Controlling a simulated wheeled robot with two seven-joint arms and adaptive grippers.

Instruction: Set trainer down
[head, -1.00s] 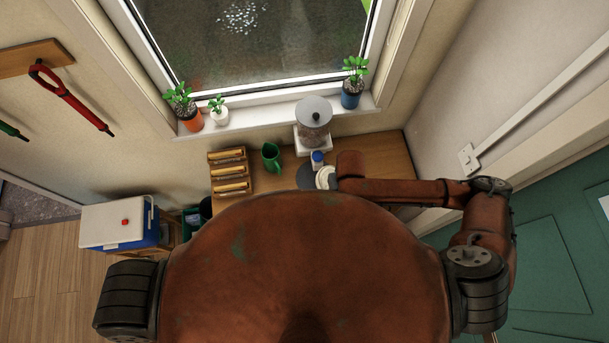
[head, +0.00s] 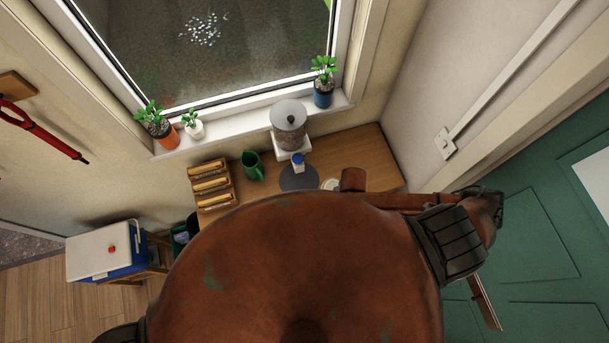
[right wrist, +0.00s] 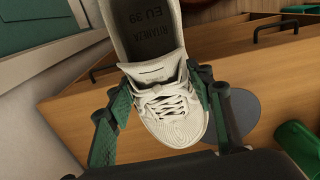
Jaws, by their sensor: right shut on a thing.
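The trainer (right wrist: 168,85) is cream-white with white laces and a dark insole marked EU 39. In the right wrist view it sits between the two fingers of my right gripper (right wrist: 170,118), which is shut on it around the laced front part. The trainer is off the wooden furniture seen behind it. In the head view my rust-red body hides most of my right gripper and most of the trainer; only a pale edge (head: 330,184) shows beside my arm. My left gripper is not in view.
A wooden counter (head: 352,152) under the window holds a dark round mat (head: 299,178), a blue-topped bottle (head: 298,162), a green jug (head: 252,166), a wooden rack (head: 211,185) and a lidded jar (head: 288,125). The counter's right back part is clear. A green door (head: 540,240) stands at right.

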